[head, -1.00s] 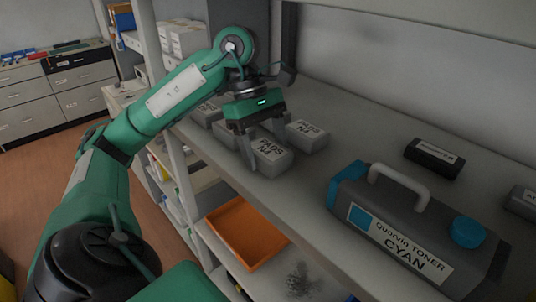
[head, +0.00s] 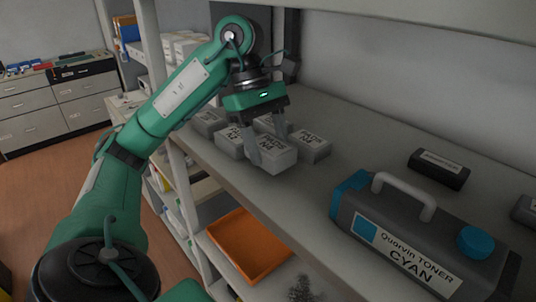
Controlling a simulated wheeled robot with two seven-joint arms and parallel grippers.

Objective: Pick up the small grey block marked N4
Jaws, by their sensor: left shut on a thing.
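The small grey block with a white label (head: 274,156) is at the front of a group of similar blocks on the shelf. The label was readable as PADS N4 a second ago and is small now. My left gripper (head: 267,142) is shut on this block, with one finger on each side. The block appears slightly raised, but I cannot tell whether it is clear of the shelf. My right gripper is not in view.
Similar blocks stand close by, one to the right (head: 313,148) and one to the left (head: 230,142). A large toner cartridge (head: 425,230) and a black box (head: 439,168) stand further right on the shelf (head: 350,130). An orange tray (head: 249,246) lies below.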

